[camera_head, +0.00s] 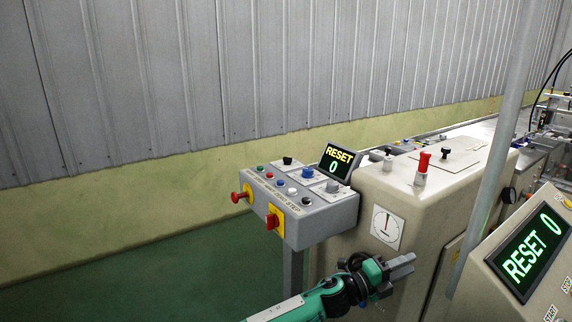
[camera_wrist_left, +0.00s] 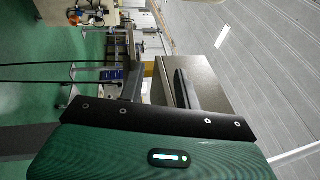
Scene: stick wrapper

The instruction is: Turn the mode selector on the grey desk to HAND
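The grey desk (camera_head: 325,219) is a small control console on a post, left of the beige machine. Its top carries a black knob (camera_head: 287,160), a blue knob (camera_head: 307,173) and several small buttons. A red handle on a yellow plate (camera_head: 274,221) and a red mushroom button (camera_head: 237,197) are on its front. The labels are too small to read, so I cannot tell which is the mode selector or where it points. My left gripper (camera_head: 408,265) is in front of the beige machine, right of and below the desk, empty. Its fingers stand apart in the left wrist view (camera_wrist_left: 158,82).
A display reading RESET 0 (camera_head: 338,161) stands behind the desk. The beige machine (camera_head: 440,190) has a dial (camera_head: 387,226) on its front. A grey pole (camera_head: 497,150) rises at right, beside a second console (camera_head: 530,255). Green floor left of the desk is clear.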

